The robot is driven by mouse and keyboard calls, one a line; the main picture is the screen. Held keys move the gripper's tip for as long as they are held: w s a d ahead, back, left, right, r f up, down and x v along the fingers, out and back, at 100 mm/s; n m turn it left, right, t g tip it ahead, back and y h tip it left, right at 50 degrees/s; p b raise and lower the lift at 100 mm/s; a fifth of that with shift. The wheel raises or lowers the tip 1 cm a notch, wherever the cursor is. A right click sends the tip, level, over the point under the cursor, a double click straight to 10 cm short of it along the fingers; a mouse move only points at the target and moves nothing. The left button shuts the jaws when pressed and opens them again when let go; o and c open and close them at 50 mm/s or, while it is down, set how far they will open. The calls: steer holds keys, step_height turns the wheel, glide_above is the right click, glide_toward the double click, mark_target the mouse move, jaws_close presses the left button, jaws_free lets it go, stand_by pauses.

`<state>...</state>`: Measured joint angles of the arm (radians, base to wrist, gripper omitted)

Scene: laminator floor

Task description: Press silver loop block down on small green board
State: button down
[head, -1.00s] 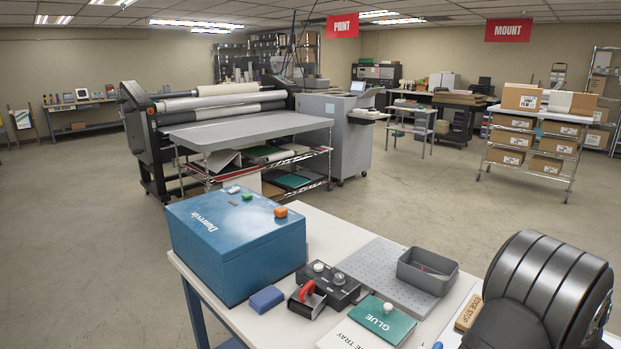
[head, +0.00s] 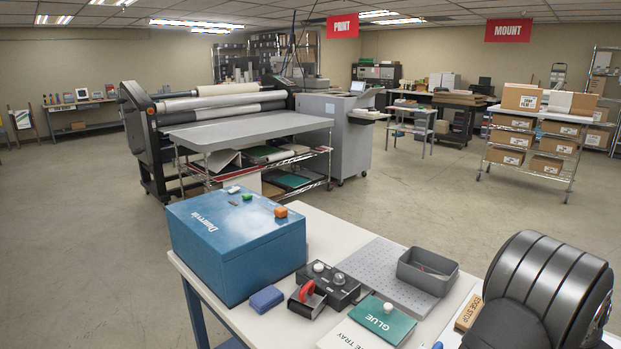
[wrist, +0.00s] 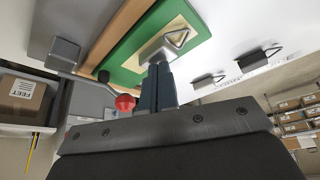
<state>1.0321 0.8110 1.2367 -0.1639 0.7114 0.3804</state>
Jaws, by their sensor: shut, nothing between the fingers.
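In the wrist view, a silver block with a triangular wire loop (wrist: 172,43) lies on a cream patch on the small green board (wrist: 130,56). The patch shows around the block. My gripper (wrist: 158,68) is shut and empty. Its fingertips are right at the near end of the block; I cannot tell whether they touch it. The fingers hide part of the board's near edge. Neither the block, this board nor my gripper can be made out in the head view.
In the wrist view, a brown strip (wrist: 106,38) borders the board, with a grey block (wrist: 65,51) beyond it. A red knob (wrist: 125,102) is close left of my fingers. Two dark looped pieces (wrist: 257,59) (wrist: 205,80) sit on the white surface at right.

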steer(key=shift+s+a+f, duration=0.1)
steer(key=shift+f, duration=0.15)
steer(key=shift+r, duration=3.65)
steer(key=shift+f, duration=3.2)
steer(key=shift+r, duration=0.15)
step_height(320, 180, up, 11)
steer(key=d+m+y, duration=0.1)
steer(key=m+y, duration=0.1)
steer(key=m, duration=0.4)
steer(key=shift+w+m+g, duration=0.2)
steer(key=shift+m+g, duration=0.2)
steer(key=shift+d+r, duration=0.1)
